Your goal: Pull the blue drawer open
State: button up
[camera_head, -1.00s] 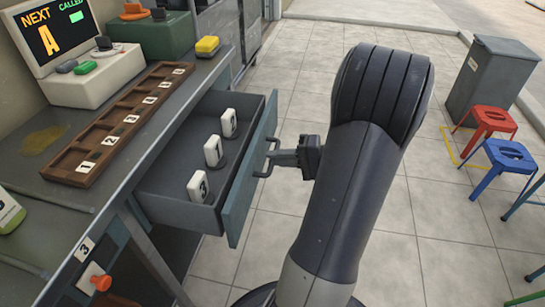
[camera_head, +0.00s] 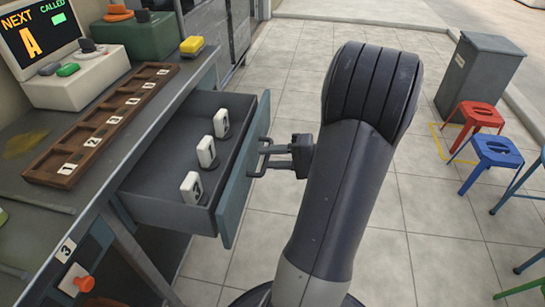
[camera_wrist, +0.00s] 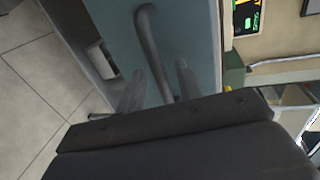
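The blue drawer (camera_head: 236,190) stands well out from under the workbench, its blue front facing right. Its dark handle (camera_head: 264,146) is a U-shaped bar on that front. My gripper (camera_head: 274,158) is at the handle, to the right of the drawer front. In the wrist view the handle (camera_wrist: 147,35) runs down between my two fingers (camera_wrist: 160,88), one on each side. They look closed about the bar, though the contact is partly hidden. Three white number tiles (camera_head: 206,152) stand inside the drawer.
The workbench (camera_head: 140,125) carries a wooden slotted tray (camera_head: 104,118), a display terminal (camera_head: 90,82) and a green box (camera_head: 140,38). A grey bin (camera_head: 480,78), a red stool (camera_head: 480,112) and a blue stool (camera_head: 497,150) stand at right. The tiled floor between is clear.

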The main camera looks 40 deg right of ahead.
jog(key=p+v, duration=0.2)
jog(key=v, duration=0.8)
jog(key=shift+s+d+p, duration=0.25)
jog(key=shift+s+p, duration=0.05)
jog(key=shift+s, duration=0.05)
jog(key=b+x, duration=0.1)
jog(key=x, duration=0.5)
jog(key=b+x, duration=0.1)
jog(key=x, duration=0.5)
jog(key=shift+w+a+r, duration=0.1)
jog(key=shift+w+r, duration=0.05)
jog(key=shift+r, duration=0.05)
